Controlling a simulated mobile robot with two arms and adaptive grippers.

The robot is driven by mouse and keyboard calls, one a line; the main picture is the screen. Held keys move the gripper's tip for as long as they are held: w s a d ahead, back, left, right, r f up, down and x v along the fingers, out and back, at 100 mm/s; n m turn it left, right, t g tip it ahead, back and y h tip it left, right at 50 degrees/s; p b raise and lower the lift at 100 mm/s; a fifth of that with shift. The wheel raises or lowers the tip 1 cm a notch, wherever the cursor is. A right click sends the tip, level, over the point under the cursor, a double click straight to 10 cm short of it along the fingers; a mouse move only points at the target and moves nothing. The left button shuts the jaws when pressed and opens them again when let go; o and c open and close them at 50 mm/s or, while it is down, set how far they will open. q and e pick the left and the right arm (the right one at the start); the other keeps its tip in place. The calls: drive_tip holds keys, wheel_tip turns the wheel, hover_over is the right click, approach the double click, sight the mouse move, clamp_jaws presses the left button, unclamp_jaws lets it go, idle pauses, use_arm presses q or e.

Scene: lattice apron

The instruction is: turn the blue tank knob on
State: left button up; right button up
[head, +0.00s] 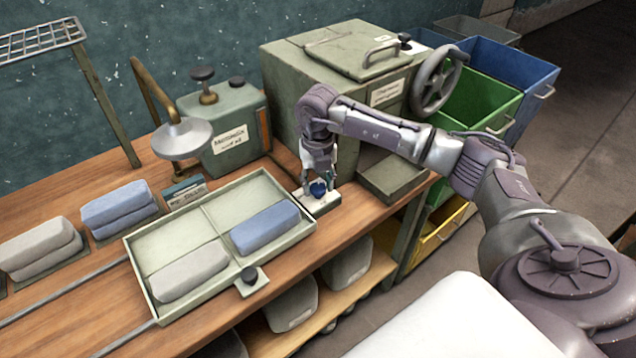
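The blue knob (318,189) sits on a small pale base (320,202) on the wooden bench, just right of the divided tray. My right gripper (318,180) points down at the blue knob, with its fingertips right at it. The fingers are small here and partly hide the knob, so I cannot tell whether they are closed on it or just around it. My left gripper does not show.
A divided tray (133,254) holds a blue and a grey folded bundle. A green tank box with a lid (345,50) and handwheel (436,80) stands behind my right arm. Coloured bins (510,60) fill the back right.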

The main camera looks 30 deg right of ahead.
sight(318, 187)
drive_tip(key=shift+o, duration=1.3)
wheel_tip(318, 187, up, 12)
